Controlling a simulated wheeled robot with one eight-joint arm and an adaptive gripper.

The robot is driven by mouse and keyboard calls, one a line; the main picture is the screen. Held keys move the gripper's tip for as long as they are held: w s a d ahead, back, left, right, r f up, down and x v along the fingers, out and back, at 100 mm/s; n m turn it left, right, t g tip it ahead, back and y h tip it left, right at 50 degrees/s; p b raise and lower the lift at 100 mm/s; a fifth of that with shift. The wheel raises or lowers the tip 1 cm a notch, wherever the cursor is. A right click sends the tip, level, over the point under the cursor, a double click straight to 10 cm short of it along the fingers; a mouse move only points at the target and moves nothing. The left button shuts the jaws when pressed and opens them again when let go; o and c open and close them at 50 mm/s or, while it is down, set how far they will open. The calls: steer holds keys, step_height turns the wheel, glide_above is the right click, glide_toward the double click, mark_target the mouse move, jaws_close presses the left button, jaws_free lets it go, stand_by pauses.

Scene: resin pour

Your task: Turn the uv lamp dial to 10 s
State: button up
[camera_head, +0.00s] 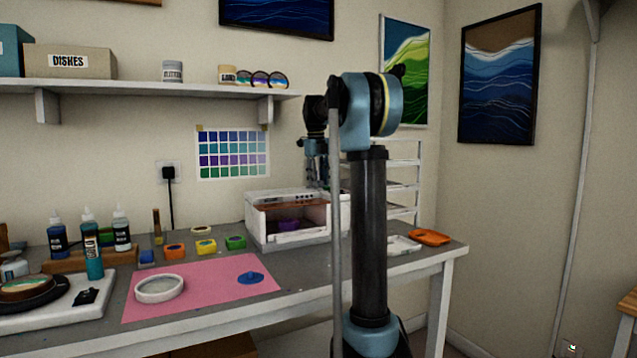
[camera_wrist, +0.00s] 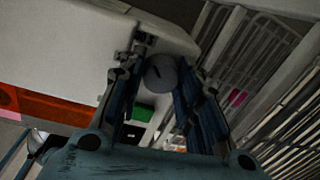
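The uv lamp (camera_head: 257,226) is a white box with an open front, at the back of the bench in the head view. A purple item (camera_head: 289,225) sits inside it. My gripper (camera_head: 318,172) is at the lamp's right side, partly hidden by my arm. In the wrist view, the grey round dial (camera_wrist: 160,74) lies between the two dark blue fingertips of my gripper (camera_wrist: 161,72). The fingertips are close to both sides of the dial; I cannot tell whether they press on it. A short dark mark shows on the dial; its setting is not readable.
A white rack (camera_head: 405,163) stands right behind the lamp, and its bars are close in the wrist view. An orange tray (camera_head: 430,237) and a white tray (camera_head: 404,245) lie to the right. Small colored pots and a pink mat (camera_head: 205,295) lie to the left.

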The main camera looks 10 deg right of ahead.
steer(key=shift+n, duration=0.3)
steer(key=n, duration=0.8)
steer(key=shift+d+n+t+y, duration=0.1)
steer(key=shift+n+t+y, duration=0.2)
steer(key=shift+n, duration=0.1)
steer(key=n, duration=0.4)
steer(key=shift+n, duration=0.3)
steer(key=shift+c, duration=0.3)
steer(key=shift+o, duration=0.2)
steer(key=shift+n+y, duration=0.3)
steer(key=shift+n, duration=1.7)
steer(key=shift+c, duration=0.2)
steer(key=o, duration=1.1)
steer(key=shift+w, duration=0.1)
